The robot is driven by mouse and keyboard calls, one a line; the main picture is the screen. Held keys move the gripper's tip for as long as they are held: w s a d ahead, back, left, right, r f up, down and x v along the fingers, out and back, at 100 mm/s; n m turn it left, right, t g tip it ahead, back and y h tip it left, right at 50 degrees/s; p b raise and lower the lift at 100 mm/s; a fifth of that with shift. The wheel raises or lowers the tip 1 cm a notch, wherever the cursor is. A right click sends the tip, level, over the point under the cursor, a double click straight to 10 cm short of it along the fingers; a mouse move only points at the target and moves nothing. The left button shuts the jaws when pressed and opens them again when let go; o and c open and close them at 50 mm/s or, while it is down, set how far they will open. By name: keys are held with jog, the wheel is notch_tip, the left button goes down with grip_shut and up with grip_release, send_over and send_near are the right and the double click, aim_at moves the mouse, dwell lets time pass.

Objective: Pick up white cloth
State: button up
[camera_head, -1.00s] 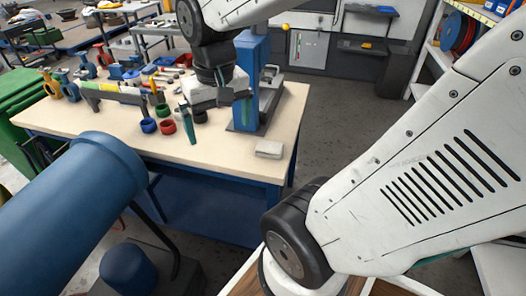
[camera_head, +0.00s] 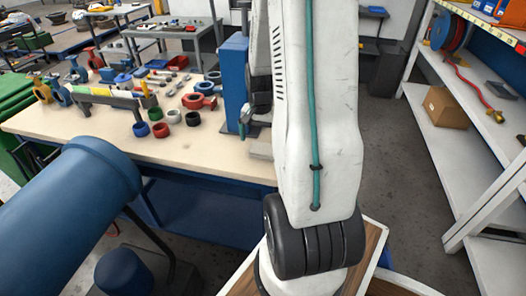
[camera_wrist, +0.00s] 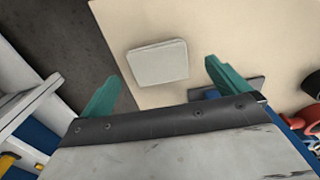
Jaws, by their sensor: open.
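The white cloth (camera_wrist: 158,63) is a flat, folded, pale square lying on the light workbench top near its edge. In the wrist view it lies ahead of and between my two green fingers, apart from both. My gripper (camera_wrist: 160,85) is open and empty above the bench. In the head view a part of the cloth (camera_head: 259,149) shows beside my white arm, which hides the rest of it. In the head view my gripper is mostly hidden, with only a small bit (camera_head: 246,118) visible left of the arm.
The workbench (camera_head: 90,136) carries blue, red and dark rings (camera_head: 160,130) and several valves on its left. A blue post (camera_head: 234,80) stands near the cloth. Shelving (camera_head: 440,130) with a cardboard box (camera_head: 446,107) is at the right. A blue cylinder (camera_head: 60,210) is at front left.

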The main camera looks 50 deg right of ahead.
aim_at(262, 150)
jog(key=f, duration=0.5)
jog(key=shift+s+d, duration=0.2)
jog(key=c, duration=1)
jog(key=shift+r, duration=0.2)
